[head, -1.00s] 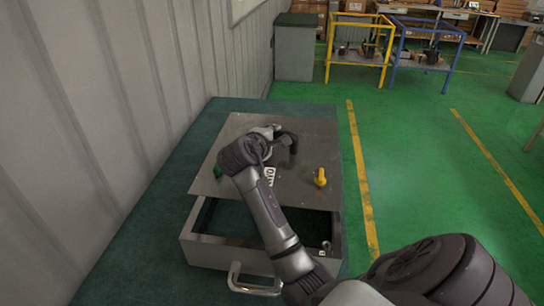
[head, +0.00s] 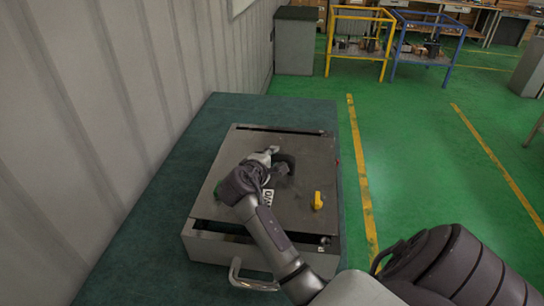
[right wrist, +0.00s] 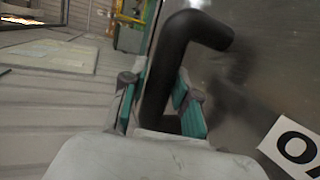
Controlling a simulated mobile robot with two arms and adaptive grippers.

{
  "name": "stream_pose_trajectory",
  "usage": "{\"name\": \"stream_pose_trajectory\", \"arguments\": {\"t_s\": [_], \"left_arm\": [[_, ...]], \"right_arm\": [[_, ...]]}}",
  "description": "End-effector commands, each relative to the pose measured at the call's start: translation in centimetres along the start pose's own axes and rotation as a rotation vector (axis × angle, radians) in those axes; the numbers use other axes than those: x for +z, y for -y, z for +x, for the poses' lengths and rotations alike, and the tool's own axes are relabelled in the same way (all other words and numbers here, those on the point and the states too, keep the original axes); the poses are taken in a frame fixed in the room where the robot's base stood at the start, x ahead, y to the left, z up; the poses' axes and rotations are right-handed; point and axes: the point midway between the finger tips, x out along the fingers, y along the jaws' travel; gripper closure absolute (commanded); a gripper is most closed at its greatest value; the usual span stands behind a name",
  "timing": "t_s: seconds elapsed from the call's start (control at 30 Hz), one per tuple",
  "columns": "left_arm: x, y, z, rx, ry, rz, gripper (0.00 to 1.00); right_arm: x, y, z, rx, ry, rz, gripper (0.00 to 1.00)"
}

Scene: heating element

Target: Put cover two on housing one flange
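The cover (head: 300,172) is a flat grey metal plate with a black bent handle, a yellow knob (head: 318,201) and a white label (head: 267,197). It lies over most of the grey box-shaped housing (head: 206,249). A dark gap shows along the housing's front edge and narrow dark slots at the back. Whether the cover touches the rim is unclear. My right gripper (head: 272,160) is shut on the cover's black handle (right wrist: 160,80); the right wrist view shows its teal-padded fingers (right wrist: 160,108) around the handle. My left gripper is not in view.
The housing stands on a dark green table (head: 150,240) beside a ribbed grey wall (head: 80,130). A metal pull handle (head: 250,284) sticks out at the housing's front. Green floor lies right of the table. Yellow and blue frame stands (head: 357,42) are far off.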

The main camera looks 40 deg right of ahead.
Motion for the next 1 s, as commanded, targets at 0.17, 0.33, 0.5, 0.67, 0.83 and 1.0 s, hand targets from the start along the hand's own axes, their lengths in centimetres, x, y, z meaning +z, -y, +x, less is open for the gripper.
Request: {"name": "stream_pose_trajectory", "arguments": {"t_s": [0.17,0.33,0.5,0.67,0.83,1.0], "left_arm": [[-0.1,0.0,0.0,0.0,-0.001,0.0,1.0],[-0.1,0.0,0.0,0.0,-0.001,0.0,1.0],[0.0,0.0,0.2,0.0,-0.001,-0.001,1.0],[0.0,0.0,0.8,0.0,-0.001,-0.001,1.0],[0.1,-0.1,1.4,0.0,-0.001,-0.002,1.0],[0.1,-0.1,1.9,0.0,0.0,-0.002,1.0]], "right_arm": [[0.0,-0.1,0.0,0.002,0.0,0.001,0.5],[0.0,-0.1,0.0,0.002,0.0,0.001,0.5],[-0.1,0.0,-0.8,0.002,-0.003,0.001,0.5],[-0.1,0.1,-3.5,0.0,-0.005,0.003,0.5],[-0.1,0.1,-7.3,0.0,-0.004,0.004,0.5],[-0.1,0.1,-10.2,0.001,-0.003,0.003,0.5]]}}
